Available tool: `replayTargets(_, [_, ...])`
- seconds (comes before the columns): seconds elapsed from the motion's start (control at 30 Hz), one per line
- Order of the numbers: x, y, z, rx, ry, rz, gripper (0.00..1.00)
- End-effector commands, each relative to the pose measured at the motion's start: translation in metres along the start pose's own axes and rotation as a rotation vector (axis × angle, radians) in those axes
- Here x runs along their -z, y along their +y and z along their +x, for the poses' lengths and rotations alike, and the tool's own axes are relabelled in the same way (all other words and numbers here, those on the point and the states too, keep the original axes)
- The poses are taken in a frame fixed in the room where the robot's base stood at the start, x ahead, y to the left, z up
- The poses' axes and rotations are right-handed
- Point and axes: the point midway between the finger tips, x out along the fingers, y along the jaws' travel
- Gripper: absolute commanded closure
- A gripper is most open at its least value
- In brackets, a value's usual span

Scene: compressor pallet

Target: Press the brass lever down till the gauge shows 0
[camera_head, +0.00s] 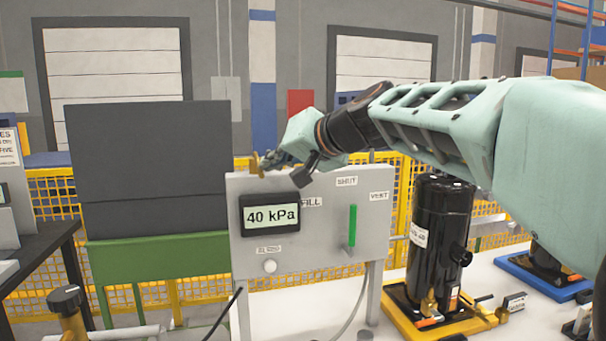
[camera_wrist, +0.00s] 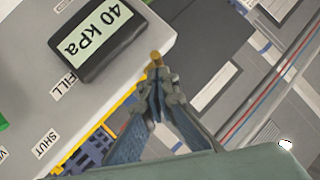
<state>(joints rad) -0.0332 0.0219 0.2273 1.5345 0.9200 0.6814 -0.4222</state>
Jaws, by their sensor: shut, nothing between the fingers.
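The gauge (camera_head: 271,214) on the grey panel reads 40 kPa. It also shows in the wrist view (camera_wrist: 97,33), reading 40 kPa. The brass lever (camera_head: 257,164) stands at the panel's top edge, above the gauge; in the wrist view its brass end (camera_wrist: 156,57) shows just beyond my fingertips. My gripper (camera_head: 270,161) is shut and empty, with its tips right at the lever. I cannot tell whether they touch it. Part of the lever is hidden behind the fingers.
The grey panel (camera_head: 330,255) has a green handle (camera_head: 352,226) between SHUT and VENT labels, and a white knob (camera_head: 270,266) below the gauge. A black compressor (camera_head: 440,235) stands on a yellow pallet to the right. A dark board (camera_head: 150,150) stands at left. Yellow fencing runs behind.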

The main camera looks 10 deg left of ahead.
Motion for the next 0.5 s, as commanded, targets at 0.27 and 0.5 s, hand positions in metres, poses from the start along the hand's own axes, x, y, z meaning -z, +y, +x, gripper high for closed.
replayTargets(0.27, [-0.0134, 0.0087, 0.0065, 0.035, 0.071, -0.034, 1.0])
replayTargets(0.5, [-0.0156, 0.0105, 0.0088, 0.05, 0.101, -0.049, 1.0])
